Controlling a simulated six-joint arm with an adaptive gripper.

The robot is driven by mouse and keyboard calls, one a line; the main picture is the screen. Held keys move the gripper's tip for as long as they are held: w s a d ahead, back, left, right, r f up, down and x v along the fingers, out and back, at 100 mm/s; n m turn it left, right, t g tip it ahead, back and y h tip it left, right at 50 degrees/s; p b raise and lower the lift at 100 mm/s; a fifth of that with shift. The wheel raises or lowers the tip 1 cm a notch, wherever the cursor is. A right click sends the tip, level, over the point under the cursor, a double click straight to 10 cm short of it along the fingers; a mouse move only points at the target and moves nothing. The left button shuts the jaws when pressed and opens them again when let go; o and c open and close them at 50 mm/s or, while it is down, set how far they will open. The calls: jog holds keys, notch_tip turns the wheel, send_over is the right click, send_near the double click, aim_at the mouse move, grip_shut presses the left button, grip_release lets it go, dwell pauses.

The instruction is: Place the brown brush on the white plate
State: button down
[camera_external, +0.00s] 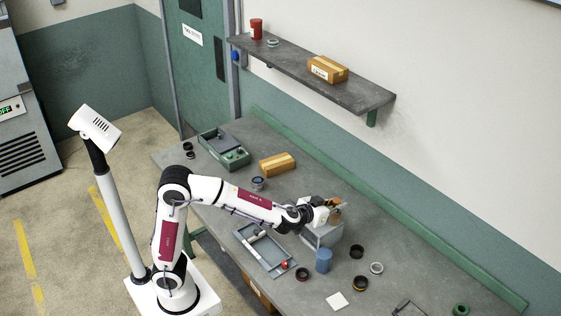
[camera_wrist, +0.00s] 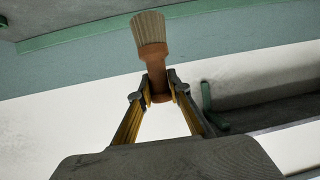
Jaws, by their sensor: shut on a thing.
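The brown brush (camera_wrist: 152,52) has pale bristles and shows in the wrist view, bristles pointing away from my gripper. My gripper (camera_wrist: 158,92) is shut on its handle end. In the external view my gripper (camera_external: 334,207) is above a grey box-shaped thing on the table, and the brush there is small and partly hidden by the gripper.
A blue cylinder (camera_external: 323,260), dark rings (camera_external: 360,284) and a grey tray (camera_external: 256,257) with a red-tipped part lie around the plate and arm. A green ring (camera_external: 460,310) is at the right. A cardboard box (camera_external: 277,164) and a green bin (camera_external: 222,150) stand farther back. A shelf (camera_external: 370,92) hangs above.

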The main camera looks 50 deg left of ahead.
jog(key=s+d+m+h, duration=0.2)
jog(key=s+d, duration=0.4)
jog(key=d, duration=0.3)
jog(key=s+d+m+h, duration=0.1)
jog(key=s+d+h, duration=0.1)
jog(key=s+d, duration=0.45)
notch_tip(320, 180, down, 11)
jog(key=w+d, duration=0.1)
jog(key=shift+w, duration=0.25)
jog(key=shift+d+f, duration=0.1)
jog(key=shift+f, duration=0.05)
notch_tip(320, 180, down, 6)
jog(key=shift+f, duration=0.15)
jog(key=shift+f, duration=1.8)
jog(key=shift+f, duration=0.15)
